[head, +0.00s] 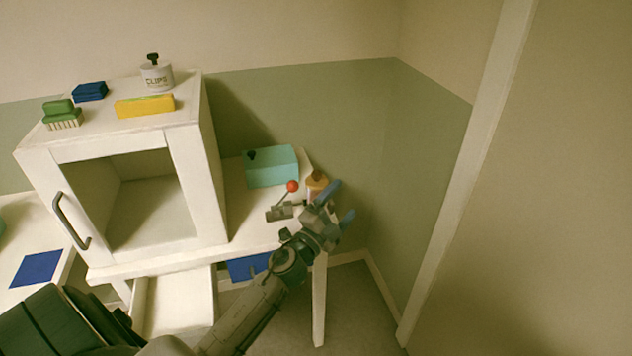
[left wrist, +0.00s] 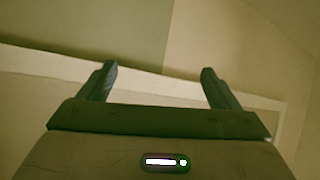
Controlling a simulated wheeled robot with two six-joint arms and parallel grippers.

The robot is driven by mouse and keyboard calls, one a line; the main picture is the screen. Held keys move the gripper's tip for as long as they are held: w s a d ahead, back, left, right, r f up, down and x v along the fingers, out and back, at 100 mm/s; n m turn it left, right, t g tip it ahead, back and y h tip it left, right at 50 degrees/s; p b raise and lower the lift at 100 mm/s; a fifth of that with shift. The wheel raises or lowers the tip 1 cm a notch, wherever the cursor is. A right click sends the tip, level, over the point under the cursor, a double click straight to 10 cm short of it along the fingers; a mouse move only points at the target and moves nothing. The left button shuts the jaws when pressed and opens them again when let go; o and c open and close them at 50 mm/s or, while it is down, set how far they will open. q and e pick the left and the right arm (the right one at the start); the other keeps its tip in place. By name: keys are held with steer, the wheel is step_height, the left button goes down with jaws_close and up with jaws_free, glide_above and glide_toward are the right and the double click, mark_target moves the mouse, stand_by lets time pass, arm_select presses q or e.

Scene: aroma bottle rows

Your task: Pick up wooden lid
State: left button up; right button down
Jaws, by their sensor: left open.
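A small tan, wood-coloured piece (head: 316,181) shows at the right end of the white table in the head view; it looks like the wooden lid. The gripper partly hides what is below it, and I cannot tell whether it sits on a bottle. My left gripper (head: 341,203) is just to the right of and in front of it, with blue-grey fingers apart. In the left wrist view the left gripper (left wrist: 158,70) is open, with nothing between its fingers and no lid in sight. My right gripper is not in view.
Left of the lid are a red-knobbed lever (head: 292,187) and a teal box (head: 271,166). A white open-front cabinet (head: 212,180) stands further left, carrying a CLIPS jar (head: 157,77), yellow block (head: 146,105), green brush (head: 61,114) and blue block (head: 90,91). Right of the table is open floor.

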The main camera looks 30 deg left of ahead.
arm_select(q)
steer(key=w+d+r+m+g+h, duration=0.3)
steer(key=d+r+m+h, duration=0.3)
steer(key=m+h, duration=0.4)
steer(key=m+g+y+p, duration=0.1)
steer(key=m+g+y, duration=0.8)
steer(key=g+y, duration=0.4)
glide_toward(316, 173)
steer(key=p+x, duration=0.1)
steer(key=x, duration=0.4)
steer(key=shift+w+a+f, duration=0.1)
steer(key=shift+w+f, duration=0.05)
steer(key=p+x, duration=0.2)
steer(key=x, duration=0.2)
steer(key=shift+w+f, duration=0.25)
steer(key=shift+f, duration=0.35)
steer(key=c, duration=1)
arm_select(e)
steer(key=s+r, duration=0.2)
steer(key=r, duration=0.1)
